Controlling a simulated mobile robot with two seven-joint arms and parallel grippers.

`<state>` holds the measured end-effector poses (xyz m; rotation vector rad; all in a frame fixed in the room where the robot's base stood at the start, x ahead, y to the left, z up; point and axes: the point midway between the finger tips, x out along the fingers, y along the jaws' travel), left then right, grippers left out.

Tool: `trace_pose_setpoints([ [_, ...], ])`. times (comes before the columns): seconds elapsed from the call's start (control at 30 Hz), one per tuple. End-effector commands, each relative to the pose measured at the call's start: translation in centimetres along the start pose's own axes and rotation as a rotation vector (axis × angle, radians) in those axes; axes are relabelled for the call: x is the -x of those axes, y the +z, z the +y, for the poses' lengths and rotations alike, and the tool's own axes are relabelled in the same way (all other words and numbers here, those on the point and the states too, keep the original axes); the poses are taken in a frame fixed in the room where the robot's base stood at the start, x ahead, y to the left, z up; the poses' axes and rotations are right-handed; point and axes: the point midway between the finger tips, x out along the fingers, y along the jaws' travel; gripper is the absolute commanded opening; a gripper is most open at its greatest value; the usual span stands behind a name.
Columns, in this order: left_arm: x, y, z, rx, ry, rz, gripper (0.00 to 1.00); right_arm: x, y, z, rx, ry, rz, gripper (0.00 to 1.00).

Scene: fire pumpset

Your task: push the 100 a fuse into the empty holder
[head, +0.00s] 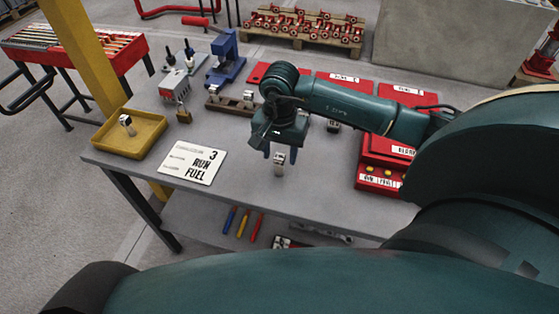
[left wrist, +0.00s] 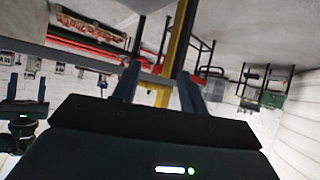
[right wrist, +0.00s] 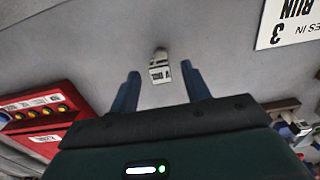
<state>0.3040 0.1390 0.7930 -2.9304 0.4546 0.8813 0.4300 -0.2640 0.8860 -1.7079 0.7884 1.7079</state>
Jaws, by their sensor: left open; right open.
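A small white fuse with a metal cap (head: 280,163) stands on the grey table under my right gripper (head: 281,150). In the right wrist view the fuse (right wrist: 160,68) is ahead of and between the open fingertips of my right gripper (right wrist: 160,80); its label is too small to read surely. A brown base with metal clips (head: 230,102) lies behind the arm; whether it is the empty holder I cannot tell. Another fuse-like piece (head: 126,122) is in the yellow tray (head: 104,150). My left gripper (left wrist: 158,88) is open and empty, facing away from the table.
A white sign (head: 193,163) reading "3 RUN FUEL" lies left of the fuse. A blue press (head: 225,62), a grey box (head: 175,85) and a padlock (head: 184,115) stand behind it. A red panel box (head: 380,180) is at the right. The table's front centre is clear.

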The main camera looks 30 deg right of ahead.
Motion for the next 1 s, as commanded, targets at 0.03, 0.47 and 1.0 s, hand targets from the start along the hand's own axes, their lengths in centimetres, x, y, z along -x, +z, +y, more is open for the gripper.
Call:
trace_pose_setpoints([
  [0.03, 0.2, -0.3, -0.1, 0.002, -0.003, -0.003, 0.43, -0.7, 0.1, 0.0, -0.002, 0.004, -0.005, 0.47],
  [0.47, 0.0, 0.6, -0.2, 0.005, -0.009, -0.022, 0.43, -2.6, -0.1, -0.1, -0.001, -0.001, 0.000, 0.46],
  [1.0, 0.0, 0.1, -0.3, 0.005, -0.010, -0.011, 0.43, -2.6, -0.1, -0.1, -0.001, -0.001, 0.000, 0.02],
])
